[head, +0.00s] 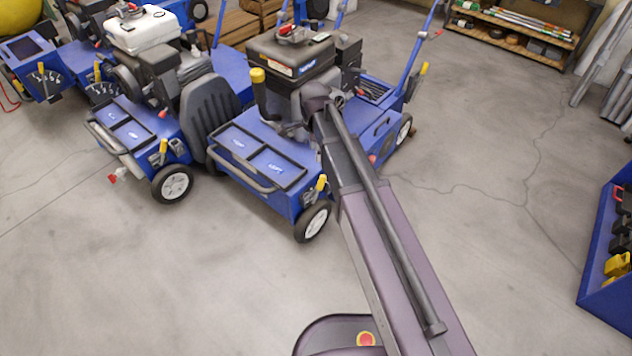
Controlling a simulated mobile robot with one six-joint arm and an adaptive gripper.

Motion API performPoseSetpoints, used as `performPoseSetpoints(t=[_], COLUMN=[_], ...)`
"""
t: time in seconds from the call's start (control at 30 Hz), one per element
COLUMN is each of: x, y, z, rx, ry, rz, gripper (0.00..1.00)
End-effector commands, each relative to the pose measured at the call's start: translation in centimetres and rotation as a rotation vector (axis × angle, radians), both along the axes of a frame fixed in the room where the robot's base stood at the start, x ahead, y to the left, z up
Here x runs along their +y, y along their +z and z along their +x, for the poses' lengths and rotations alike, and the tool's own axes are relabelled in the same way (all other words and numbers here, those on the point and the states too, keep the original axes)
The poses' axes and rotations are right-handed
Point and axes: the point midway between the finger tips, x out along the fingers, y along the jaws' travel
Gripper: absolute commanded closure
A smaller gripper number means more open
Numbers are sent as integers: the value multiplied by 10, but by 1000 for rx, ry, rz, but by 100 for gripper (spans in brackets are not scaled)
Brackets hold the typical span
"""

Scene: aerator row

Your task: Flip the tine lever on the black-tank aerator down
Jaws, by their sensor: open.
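The black-tank aerator (290,58) stands in the middle of the head view, a blue machine with a black fuel tank on top. A yellow grip (258,75) stands upright at the left of its tank and looks like the tine lever's end; its lower part is hard to tell from dark parts around it. My gripper (275,115) is open, low beside the engine and close to this grip. Its fingers are dark and partly hidden, so I cannot tell whether they touch the lever. A smaller yellow handle (321,183) is on the front right corner.
A white-tank aerator (142,30) stands close on the left, with another blue machine (35,60) beyond. A blue bin (608,240) is at the right edge. A shelf (515,35) stands at the back right. The floor (150,280) in front is clear.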

Motion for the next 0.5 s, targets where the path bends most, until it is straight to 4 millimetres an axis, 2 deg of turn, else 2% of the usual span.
performPoseSetpoints(t=[0.5], x=[0], y=[-35], z=[-2], rx=[0], ry=[2], rz=[0], gripper=[32])
